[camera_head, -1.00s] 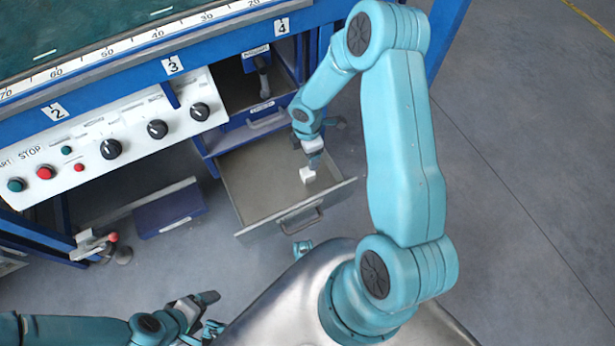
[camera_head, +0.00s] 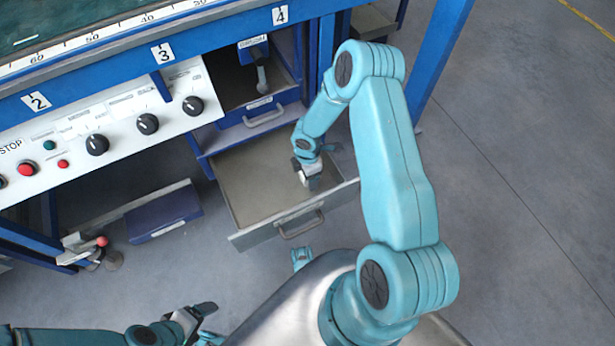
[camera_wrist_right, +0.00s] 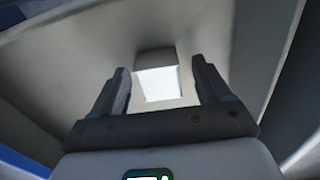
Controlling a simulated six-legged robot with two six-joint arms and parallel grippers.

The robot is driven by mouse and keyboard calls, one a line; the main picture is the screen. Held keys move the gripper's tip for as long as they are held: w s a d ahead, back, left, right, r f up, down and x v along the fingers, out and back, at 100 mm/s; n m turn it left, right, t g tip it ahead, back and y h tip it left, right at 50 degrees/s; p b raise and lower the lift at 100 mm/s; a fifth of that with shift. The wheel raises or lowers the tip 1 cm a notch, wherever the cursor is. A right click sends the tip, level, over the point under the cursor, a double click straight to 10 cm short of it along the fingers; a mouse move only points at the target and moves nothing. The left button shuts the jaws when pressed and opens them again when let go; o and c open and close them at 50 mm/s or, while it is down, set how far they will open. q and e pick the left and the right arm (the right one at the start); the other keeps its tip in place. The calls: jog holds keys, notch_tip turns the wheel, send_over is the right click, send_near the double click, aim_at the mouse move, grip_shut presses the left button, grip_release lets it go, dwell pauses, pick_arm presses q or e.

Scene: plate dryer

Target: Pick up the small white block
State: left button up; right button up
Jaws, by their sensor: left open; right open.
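The small white block (camera_wrist_right: 158,84) shows in the right wrist view with a bright face and a grey side, on the floor of the open drawer (camera_head: 254,198). It appears between the two fingers of my right gripper (camera_wrist_right: 160,68), with gaps on both sides. My right gripper is open; in the head view it (camera_head: 312,184) reaches down into the drawer and hides the block there. My left gripper (camera_head: 208,322) is open and empty at the bottom left, away from the drawer.
The drawer's walls and front handle (camera_head: 301,224) surround my right gripper closely. Floor at right is clear.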

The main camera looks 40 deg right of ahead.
jog(key=shift+r, duration=0.1)
jog(key=c, duration=1)
jog(key=shift+c, duration=0.4)
jog(key=shift+r, duration=0.1)
